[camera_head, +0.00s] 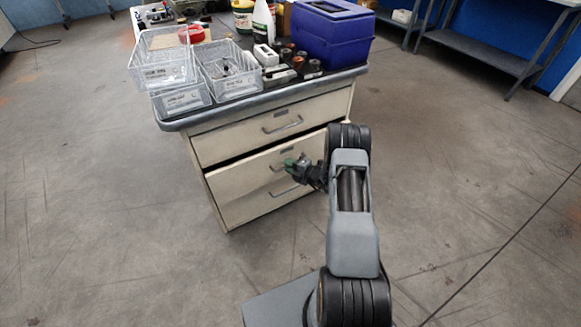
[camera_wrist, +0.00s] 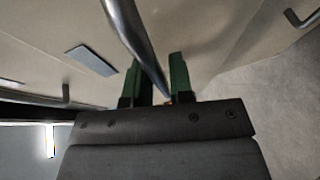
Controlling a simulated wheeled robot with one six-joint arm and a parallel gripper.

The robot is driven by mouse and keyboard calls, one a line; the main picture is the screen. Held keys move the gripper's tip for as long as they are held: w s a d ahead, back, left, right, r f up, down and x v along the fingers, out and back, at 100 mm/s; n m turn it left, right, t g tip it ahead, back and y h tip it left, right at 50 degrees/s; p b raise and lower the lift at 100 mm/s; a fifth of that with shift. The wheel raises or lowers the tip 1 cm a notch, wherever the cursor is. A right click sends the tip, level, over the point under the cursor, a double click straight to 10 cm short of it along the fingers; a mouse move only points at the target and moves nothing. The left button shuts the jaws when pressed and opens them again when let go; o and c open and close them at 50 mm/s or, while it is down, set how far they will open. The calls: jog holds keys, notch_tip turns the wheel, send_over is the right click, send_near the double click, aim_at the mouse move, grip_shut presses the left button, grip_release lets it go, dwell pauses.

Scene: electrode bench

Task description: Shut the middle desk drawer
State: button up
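The desk has a pale top drawer (camera_head: 240,141) and, below it, the middle drawer (camera_head: 240,178). A dark gap shows along the middle drawer's upper edge, and its front appears to stand out a little from the desk. My gripper (camera_head: 297,165), with green fingertips, is at the right half of this front, at its handle. In the wrist view, a round metal handle bar (camera_wrist: 133,35) runs slantwise down to between the green fingers (camera_wrist: 160,80). The fingers are apart, with the bar between or just before them; whether they clamp it does not show. My gripper hides part of the handle.
Another drawer handle (camera_head: 285,190) sits lower down. Open grey floor (camera_head: 90,220) lies left of the desk. A metal bench (camera_head: 478,55) stands at the back right.

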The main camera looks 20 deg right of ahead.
jog(key=shift+c, duration=0.5)
grip_shut()
jog(key=w, duration=0.1)
jog(key=w+b, duration=0.1)
jog(key=w, duration=0.2)
jog(key=shift+a+r+b, duration=0.1)
jog(key=shift+a+b, duration=0.15)
jog(key=shift+b, duration=0.05)
jog(key=shift+o, duration=0.5)
grip_release()
jog(key=shift+w, duration=0.15)
jog(key=p+v, duration=0.4)
jog(key=v, duration=1)
jog(key=shift+f, duration=0.2)
